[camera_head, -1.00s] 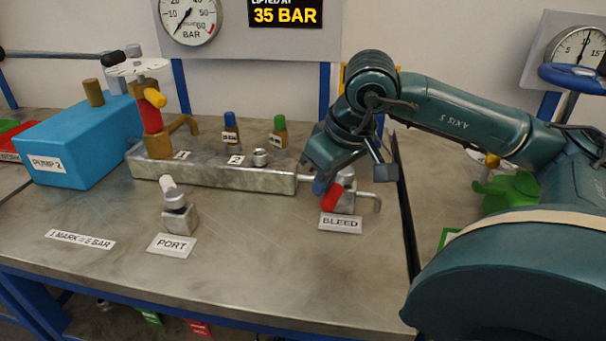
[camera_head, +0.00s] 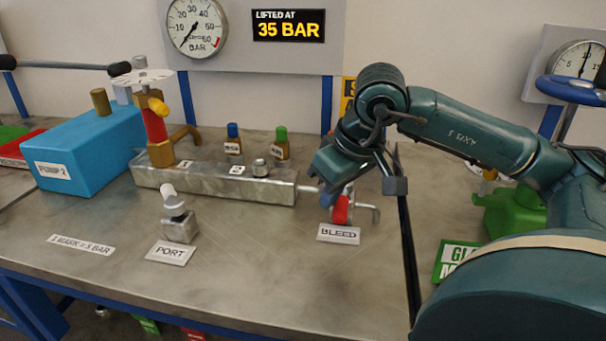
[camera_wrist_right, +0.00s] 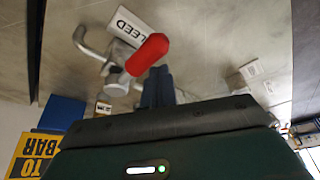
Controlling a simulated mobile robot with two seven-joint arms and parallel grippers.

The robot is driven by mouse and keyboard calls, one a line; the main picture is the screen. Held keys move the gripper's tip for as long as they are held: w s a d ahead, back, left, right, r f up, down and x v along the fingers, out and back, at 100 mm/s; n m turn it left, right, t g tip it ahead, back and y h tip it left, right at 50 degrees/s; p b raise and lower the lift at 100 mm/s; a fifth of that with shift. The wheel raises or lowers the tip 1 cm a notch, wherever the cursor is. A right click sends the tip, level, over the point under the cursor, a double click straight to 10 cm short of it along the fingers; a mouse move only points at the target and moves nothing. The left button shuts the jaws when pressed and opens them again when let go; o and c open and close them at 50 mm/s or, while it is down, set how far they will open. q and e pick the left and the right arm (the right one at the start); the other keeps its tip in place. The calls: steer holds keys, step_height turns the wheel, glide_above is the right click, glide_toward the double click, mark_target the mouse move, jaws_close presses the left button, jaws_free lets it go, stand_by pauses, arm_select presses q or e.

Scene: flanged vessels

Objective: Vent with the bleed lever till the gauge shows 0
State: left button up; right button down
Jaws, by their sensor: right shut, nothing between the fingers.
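The bleed lever (camera_head: 341,210) has a red grip and stands on the metal bleed valve behind the BLEED label (camera_head: 338,234). It also shows in the right wrist view (camera_wrist_right: 148,53). My right gripper (camera_head: 327,198) is shut and empty, its blue fingertips just left of the red grip. In the right wrist view its fingers (camera_wrist_right: 158,86) end close beside the grip; I cannot tell whether they touch it. The round gauge (camera_head: 196,24) on the back panel has its needle pointing down-left, near the zero end of the scale. My left gripper is out of view.
The metal manifold block (camera_head: 215,188) lies left of the valve, with blue-capped and green-capped fittings behind it. The PORT fitting (camera_head: 179,222) stands in front. A blue pump box (camera_head: 88,150) is at left, a green can (camera_head: 512,212) at right.

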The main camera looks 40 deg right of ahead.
steer(key=shift+s, duration=0.1)
arm_select(q)
steer(key=p, duration=0.1)
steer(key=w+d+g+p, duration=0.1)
steer(key=p, duration=0.1)
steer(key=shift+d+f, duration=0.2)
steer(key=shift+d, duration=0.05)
arm_select(e)
steer(key=v, duration=1.3)
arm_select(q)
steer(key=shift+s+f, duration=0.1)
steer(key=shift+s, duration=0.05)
